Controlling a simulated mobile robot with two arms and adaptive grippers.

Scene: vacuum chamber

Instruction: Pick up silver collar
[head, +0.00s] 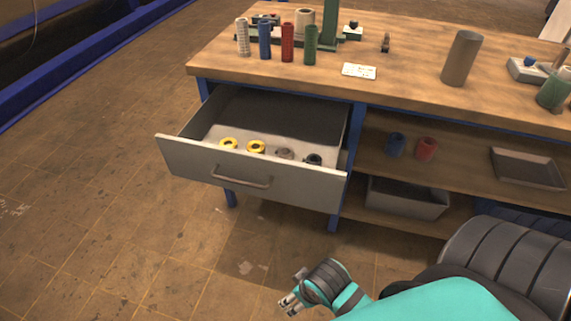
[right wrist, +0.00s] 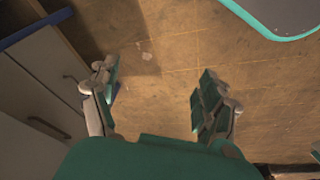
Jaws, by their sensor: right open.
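A row of collars lies in the open drawer (head: 255,177) of the workbench. The silver-grey collar (head: 285,153) sits between a yellow collar (head: 256,147) and a dark collar (head: 314,159); its lower part is hidden by the drawer front. Another yellow collar (head: 229,144) lies at the left of the row. My right gripper (head: 289,304) is low in front of the bench, apart from the drawer and below it in the picture. In the right wrist view its fingers (right wrist: 157,95) are spread wide with nothing between them. My left gripper is not in view.
The workbench top (head: 400,60) holds several coloured cylinders, a white card (head: 359,71) and a brown tube (head: 462,58). A shelf right of the drawer holds a blue ring (head: 396,144), a red ring (head: 427,148) and a tray (head: 527,168). The floor before the drawer is clear.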

